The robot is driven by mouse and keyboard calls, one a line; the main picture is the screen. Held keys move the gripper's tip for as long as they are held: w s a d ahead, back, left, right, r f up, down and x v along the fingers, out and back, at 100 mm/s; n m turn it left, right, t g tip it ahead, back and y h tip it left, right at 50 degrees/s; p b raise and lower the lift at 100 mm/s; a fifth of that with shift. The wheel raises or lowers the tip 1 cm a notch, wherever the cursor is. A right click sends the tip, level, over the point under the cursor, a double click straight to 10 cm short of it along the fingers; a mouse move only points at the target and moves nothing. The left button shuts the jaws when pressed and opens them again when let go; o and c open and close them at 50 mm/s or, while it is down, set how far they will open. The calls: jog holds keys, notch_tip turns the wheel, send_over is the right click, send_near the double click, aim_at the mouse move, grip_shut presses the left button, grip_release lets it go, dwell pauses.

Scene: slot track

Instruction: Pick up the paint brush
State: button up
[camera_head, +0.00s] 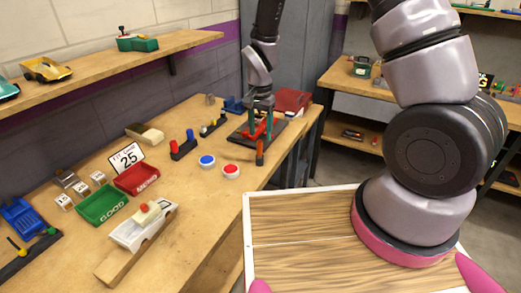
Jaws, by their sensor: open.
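My gripper (258,124) hangs at the far end of the workbench, its jaws open and pointing down. It is over a dark tray or mat (277,133) with red parts on it. A red piece (256,130) shows between and behind the fingers; I cannot tell if they touch it. A small upright orange item with a dark top (260,152) stands just in front of the gripper at the bench's right edge. No paint brush can be made out with certainty; the view is small and the gripper hides part of this area.
The wooden bench (190,200) holds a red bin (137,180), a green bin (102,206), a white toy car (143,226), a blue button (207,161) and a red button (231,170). A wall shelf (110,61) runs above on the left. The bench middle is fairly clear.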

aim_at(260, 149)
notch_tip(260, 149, down, 8)
jog(key=shift+s+a+r, duration=0.1)
jog(key=shift+r, duration=0.1)
grip_shut()
